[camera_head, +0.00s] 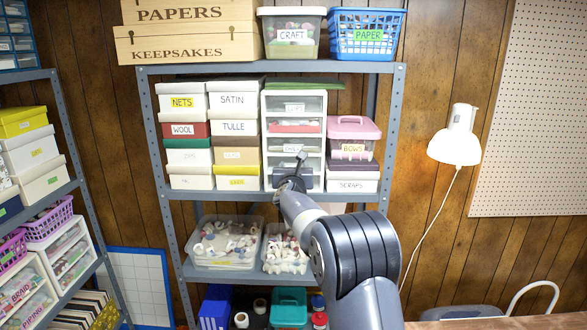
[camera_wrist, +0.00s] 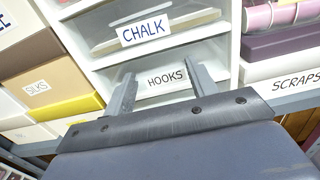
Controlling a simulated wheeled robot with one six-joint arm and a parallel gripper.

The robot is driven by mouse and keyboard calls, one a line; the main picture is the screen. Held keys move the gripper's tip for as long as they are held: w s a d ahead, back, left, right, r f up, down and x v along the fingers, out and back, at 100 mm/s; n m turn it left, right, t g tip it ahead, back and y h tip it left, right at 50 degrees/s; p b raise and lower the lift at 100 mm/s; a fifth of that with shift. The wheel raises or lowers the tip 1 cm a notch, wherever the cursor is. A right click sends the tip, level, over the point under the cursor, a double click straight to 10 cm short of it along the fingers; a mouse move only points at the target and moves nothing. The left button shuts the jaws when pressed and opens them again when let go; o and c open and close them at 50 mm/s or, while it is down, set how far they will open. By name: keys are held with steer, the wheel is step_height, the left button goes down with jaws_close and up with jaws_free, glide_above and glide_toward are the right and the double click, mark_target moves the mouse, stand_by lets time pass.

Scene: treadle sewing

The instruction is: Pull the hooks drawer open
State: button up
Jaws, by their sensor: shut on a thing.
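The hooks drawer (camera_wrist: 152,92) is a pale drawer front labelled HOOKS, just below the chalk drawer (camera_wrist: 160,34) in a white drawer unit (camera_head: 265,122). In the wrist view my gripper (camera_wrist: 161,76) reaches in from below, with one finger at each side of the HOOKS label. It is shut on the hooks drawer's front, though the exact contact is hard to see. In the head view my gripper (camera_head: 291,182) is at the bottom of the unit and hides most of this drawer. I cannot tell how far the drawer stands out.
A scraps box (camera_head: 352,186) with a pink-lidded bows box (camera_head: 352,150) on it stands close at the right. Stacked fabric boxes, including the silks box (camera_wrist: 48,76), stand at the left. Open bins (camera_head: 225,262) fill the shelf below. A lamp (camera_head: 455,140) hangs at the right.

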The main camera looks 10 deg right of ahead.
steer(key=c, duration=0.5)
steer(key=shift+o, duration=0.2)
steer(key=shift+s+a+b, duration=0.1)
steer(key=shift+s+b, duration=0.25)
steer(key=shift+b, duration=0.1)
steer(key=s+a+b, duration=0.3)
steer(key=s+b, duration=0.5)
steer(key=s, duration=0.7)
steer(key=shift+s, duration=0.3)
steer(key=o, duration=1.4)
steer(key=s+a+b, duration=0.1)
steer(key=s+a, duration=0.1)
steer(key=s, duration=0.8)
steer(key=shift+s, duration=0.3)
steer(key=shift+w, duration=0.1)
